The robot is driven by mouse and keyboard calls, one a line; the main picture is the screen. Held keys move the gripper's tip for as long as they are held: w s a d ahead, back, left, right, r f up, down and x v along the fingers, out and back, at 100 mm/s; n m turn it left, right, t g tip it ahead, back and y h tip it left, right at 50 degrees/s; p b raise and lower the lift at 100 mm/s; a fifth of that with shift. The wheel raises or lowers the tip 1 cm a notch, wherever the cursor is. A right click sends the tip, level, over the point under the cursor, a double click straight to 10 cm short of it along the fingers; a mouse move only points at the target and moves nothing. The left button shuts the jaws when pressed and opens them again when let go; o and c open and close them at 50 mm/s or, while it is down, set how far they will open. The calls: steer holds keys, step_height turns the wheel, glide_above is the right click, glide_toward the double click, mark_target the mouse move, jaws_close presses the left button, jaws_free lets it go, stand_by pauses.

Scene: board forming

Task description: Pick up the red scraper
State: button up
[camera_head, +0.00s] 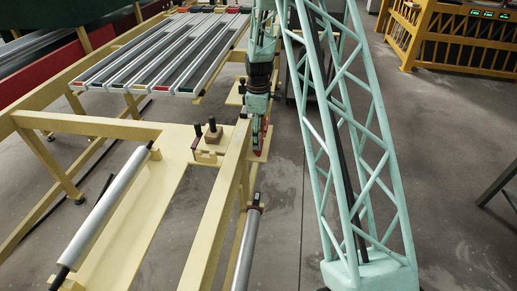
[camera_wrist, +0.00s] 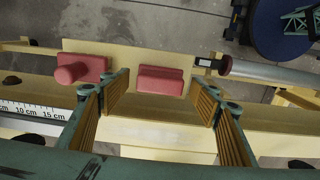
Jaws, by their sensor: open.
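Two red things lie on a pale yellow ledge in the wrist view. One is a plain red block (camera_wrist: 160,80), in the gap between my fingertips as seen from the wrist. The other is a red piece with a rounded knob (camera_wrist: 82,69), just outside my left finger. I cannot tell for sure which is the red scraper. My gripper (camera_wrist: 160,86) is open, with its ribbed pads apart and nothing held. In the head view my gripper (camera_head: 257,108) points down, with some red (camera_head: 257,140) showing just under it, partly hidden.
A slatted rack (camera_head: 160,52) is behind. A ruler (camera_wrist: 30,110) shows at left.

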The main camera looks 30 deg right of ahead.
steer(key=shift+f, duration=0.7)
steer(key=shift+c, duration=0.8)
steer(key=c, duration=1.1)
steer(key=shift+r, duration=0.2)
steer(key=shift+c, duration=0.2)
steer(key=shift+r, duration=1.65)
steer(key=s+a, duration=0.2)
steer(key=s, duration=0.5)
steer(key=s+a+r, duration=0.1)
steer(key=s+a, duration=0.1)
steer(key=s, duration=0.6)
steer(key=shift+s+a+r, duration=0.15)
steer(key=shift+a, duration=0.25)
